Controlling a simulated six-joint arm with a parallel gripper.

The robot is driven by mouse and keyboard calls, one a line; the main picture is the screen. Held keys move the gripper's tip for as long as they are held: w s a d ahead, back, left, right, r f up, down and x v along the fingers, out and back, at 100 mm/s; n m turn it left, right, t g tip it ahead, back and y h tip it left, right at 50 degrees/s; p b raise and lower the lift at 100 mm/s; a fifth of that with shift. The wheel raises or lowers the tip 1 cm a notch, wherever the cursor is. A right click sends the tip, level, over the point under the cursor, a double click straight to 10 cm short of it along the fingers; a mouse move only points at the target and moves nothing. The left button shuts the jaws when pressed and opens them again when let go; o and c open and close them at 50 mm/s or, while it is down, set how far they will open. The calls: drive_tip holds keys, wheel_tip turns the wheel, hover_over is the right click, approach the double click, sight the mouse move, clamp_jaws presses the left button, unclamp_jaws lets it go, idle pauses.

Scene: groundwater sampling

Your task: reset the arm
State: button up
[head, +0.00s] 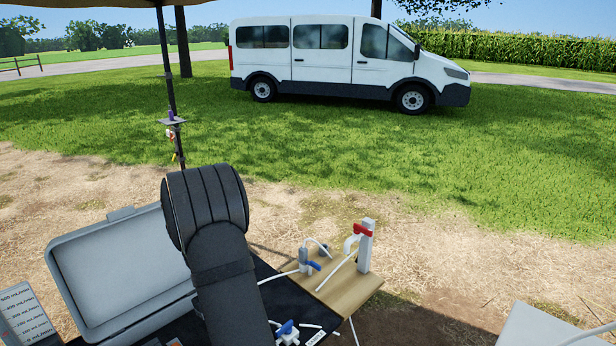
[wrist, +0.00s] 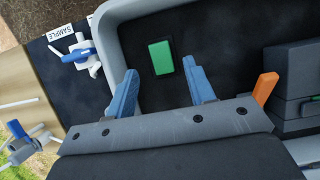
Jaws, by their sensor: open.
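My gripper (wrist: 162,95) shows in the wrist view with its two blue fingers spread apart and nothing between them. It is above a grey case (wrist: 133,38) with a dark lining. A green block (wrist: 161,57) lies on the case floor, beyond and between the fingertips in the picture. In the head view my dark arm rises in the middle foreground and hides the gripper and part of the table. The open grey case lid (head: 120,265) stands to the left of the arm.
A wooden board (head: 345,287) holds a white post with a red-handled tap (head: 361,230) and a blue-handled valve (head: 314,266) with tubing. Another blue valve (wrist: 78,50) sits by a SAMPLE label. An orange piece (wrist: 265,88) and dark box (wrist: 295,90) are at the case's right.

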drive_tip(key=v, duration=1.2)
drive_tip(key=x, duration=1.7)
drive_tip(key=shift+f, duration=0.1)
drive_tip(key=shift+s+d+t+y, duration=0.2)
drive_tip(key=shift+t+y, duration=0.55)
drive_tip(key=shift+s+d+t+y, duration=0.15)
drive_tip(key=shift+s+t+y, duration=0.05)
drive_tip(key=shift+t+y, duration=0.55)
wheel_tip(320, 180, up, 16)
drive_tip(key=m, duration=0.2)
drive_tip(key=shift+r, duration=0.2)
